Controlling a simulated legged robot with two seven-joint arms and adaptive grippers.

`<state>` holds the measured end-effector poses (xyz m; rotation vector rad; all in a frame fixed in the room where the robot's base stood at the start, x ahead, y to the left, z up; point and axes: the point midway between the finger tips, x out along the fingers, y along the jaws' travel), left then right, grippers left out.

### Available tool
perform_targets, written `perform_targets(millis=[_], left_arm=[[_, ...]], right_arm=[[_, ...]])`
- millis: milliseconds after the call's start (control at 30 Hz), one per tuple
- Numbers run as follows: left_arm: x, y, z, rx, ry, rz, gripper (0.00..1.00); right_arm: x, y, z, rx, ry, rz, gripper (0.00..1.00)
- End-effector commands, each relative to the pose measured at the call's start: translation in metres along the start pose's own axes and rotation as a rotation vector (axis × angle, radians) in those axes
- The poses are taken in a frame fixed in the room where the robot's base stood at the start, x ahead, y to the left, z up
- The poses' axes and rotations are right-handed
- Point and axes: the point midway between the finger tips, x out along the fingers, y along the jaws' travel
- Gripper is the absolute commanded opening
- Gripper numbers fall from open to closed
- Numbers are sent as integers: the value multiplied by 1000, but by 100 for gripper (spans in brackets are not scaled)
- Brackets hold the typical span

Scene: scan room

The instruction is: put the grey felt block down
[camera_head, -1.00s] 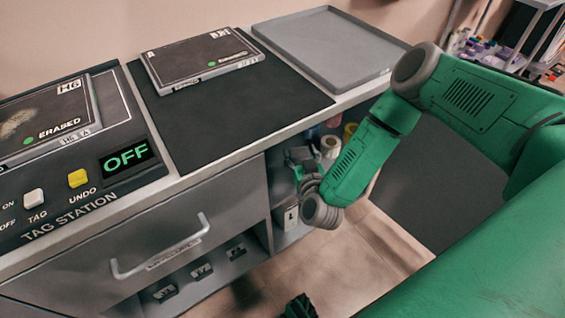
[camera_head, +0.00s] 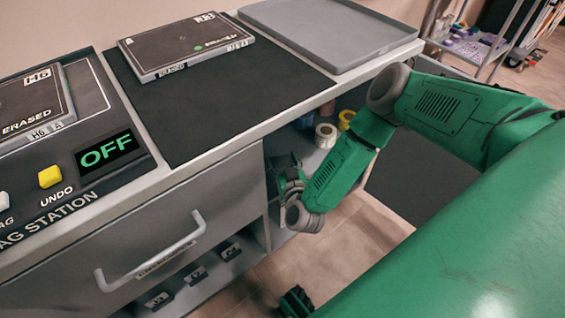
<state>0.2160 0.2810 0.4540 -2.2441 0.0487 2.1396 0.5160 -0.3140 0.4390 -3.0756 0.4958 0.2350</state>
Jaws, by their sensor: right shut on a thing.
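My right arm reaches in from the right, and its gripper (camera_head: 287,180) is low at the open shelf bay, beside the drawer cabinet's right end. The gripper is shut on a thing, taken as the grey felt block. The block cannot be made out clearly; the fingers, the wrist and the dim shelf behind hide its shape. I cannot tell whether it touches a shelf. My left gripper is not in view.
A black mat (camera_head: 205,120) holds a dark labelled case (camera_head: 185,48); its front part is bare. An empty grey tray (camera_head: 330,30) lies behind. The tag station display (camera_head: 108,152) reads OFF. A drawer handle (camera_head: 150,255) juts out. Tape rolls (camera_head: 326,135) stand in the bay.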

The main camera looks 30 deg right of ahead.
Motion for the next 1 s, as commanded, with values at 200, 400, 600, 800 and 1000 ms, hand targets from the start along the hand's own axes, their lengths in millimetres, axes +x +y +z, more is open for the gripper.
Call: perform_targets(millis=[200, 400, 600, 800, 1000], left_arm=[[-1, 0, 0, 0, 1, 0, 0], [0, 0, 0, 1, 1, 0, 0], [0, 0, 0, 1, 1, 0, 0], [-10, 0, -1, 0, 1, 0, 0], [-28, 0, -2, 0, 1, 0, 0]], right_arm=[[1, 2, 0, 5, -1, -1, 26], [1, 3, 3, 5, -2, -1, 75], [1, 1, 1, 3, 0, 0, 75], [-15, 0, -3, 2, -4, -4, 75], [-58, 0, -4, 4, -5, -5, 75]])
